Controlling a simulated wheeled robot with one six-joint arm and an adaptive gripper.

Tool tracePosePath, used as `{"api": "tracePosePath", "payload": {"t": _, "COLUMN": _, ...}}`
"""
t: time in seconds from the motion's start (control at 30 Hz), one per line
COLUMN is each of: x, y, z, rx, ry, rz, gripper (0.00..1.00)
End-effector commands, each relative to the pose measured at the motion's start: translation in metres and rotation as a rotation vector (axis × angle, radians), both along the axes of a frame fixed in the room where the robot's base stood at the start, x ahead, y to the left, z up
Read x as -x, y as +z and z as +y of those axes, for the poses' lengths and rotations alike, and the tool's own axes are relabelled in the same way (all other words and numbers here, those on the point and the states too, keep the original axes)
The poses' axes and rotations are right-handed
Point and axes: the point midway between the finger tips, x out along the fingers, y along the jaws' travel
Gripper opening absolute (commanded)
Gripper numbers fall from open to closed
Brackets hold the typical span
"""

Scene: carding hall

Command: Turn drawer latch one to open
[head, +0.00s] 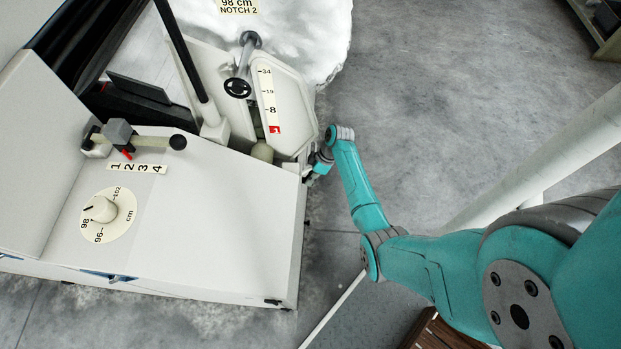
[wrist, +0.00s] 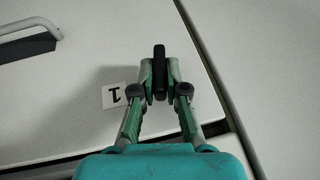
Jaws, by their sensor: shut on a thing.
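Drawer latch one (wrist: 160,58) is a small black bar on a pale drawer front (wrist: 75,80). It stands upright in the wrist view, close to the drawer front's slanting right edge. A white label with the number 1 (wrist: 115,95), seen upside down, is just left of it. My gripper (wrist: 160,83) is shut on the latch, one green finger on each side. In the head view my wrist (head: 318,165) is against the machine's right side, and the fingers, latch and drawer front are hidden there.
A grey drawer handle (wrist: 32,28) is at the wrist view's upper left. Grey floor (head: 450,110) is open to the right.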

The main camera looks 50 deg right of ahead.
Motion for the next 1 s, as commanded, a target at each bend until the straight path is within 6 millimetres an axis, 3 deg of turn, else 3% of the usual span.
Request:
{"api": "tracePosePath", "payload": {"t": 0.4, "x": -0.0027, "y": -0.0008, "z": -0.0039, "rx": -0.218, "ry": -0.001, "rz": 0.17, "gripper": 0.0}}
{"api": "tracePosePath", "payload": {"t": 1.0, "x": -0.0031, "y": -0.0023, "z": -0.0043, "rx": -0.344, "ry": -0.001, "rz": 0.271, "gripper": 0.0}}
